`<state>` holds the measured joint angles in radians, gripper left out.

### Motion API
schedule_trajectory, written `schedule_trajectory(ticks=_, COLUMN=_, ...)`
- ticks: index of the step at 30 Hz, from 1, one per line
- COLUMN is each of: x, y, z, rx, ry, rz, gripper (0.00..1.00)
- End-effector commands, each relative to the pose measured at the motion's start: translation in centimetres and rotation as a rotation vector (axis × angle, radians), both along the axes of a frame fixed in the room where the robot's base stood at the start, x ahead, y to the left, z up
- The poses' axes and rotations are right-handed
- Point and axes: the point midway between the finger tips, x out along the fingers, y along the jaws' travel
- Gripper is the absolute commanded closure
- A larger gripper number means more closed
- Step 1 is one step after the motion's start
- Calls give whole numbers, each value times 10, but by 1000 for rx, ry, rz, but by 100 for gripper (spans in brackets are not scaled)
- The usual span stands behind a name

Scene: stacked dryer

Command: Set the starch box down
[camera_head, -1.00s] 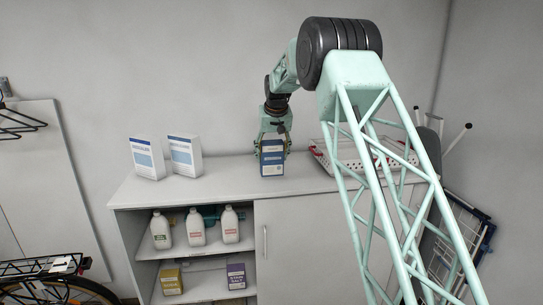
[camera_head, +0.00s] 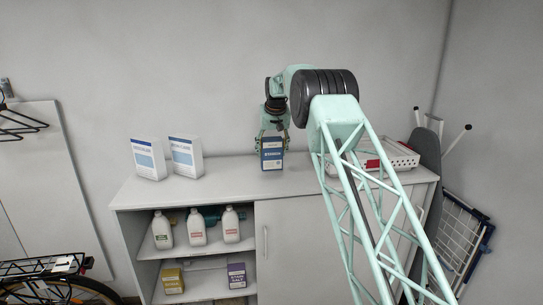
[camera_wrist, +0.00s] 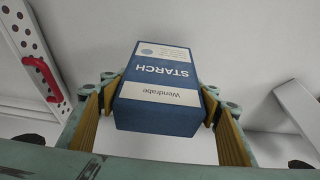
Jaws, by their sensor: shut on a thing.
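The starch box (camera_head: 271,156) is a dark blue carton with a white band and the word STARCH. It is upright over the cabinet's white top (camera_head: 225,176) in the head view; I cannot tell whether its base touches. My gripper (camera_head: 272,142) reaches down from above and is shut on the box's two sides. In the wrist view the starch box (camera_wrist: 158,85) fills the middle, between the yellow-brown finger pads of my gripper (camera_wrist: 160,108). The lower part of the box is hidden there.
Two white-and-blue boxes (camera_head: 149,158) (camera_head: 186,155) stand to the left on the cabinet top. A white perforated tray with a red handle (camera_head: 398,156) is at the right. White bottles (camera_head: 197,227) stand on the shelf below. The top between boxes and starch box is clear.

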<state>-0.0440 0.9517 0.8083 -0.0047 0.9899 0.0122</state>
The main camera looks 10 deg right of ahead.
Motion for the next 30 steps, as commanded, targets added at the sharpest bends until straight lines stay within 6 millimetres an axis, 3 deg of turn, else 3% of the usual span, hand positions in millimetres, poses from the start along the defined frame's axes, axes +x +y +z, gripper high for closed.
schedule_trajectory(ticks=15, x=32, y=-4, z=-1, rx=0, ry=-2, rz=0, gripper=59)
schedule_trajectory(ticks=30, x=37, y=-4, z=-2, rx=0, ry=-2, rz=0, gripper=59)
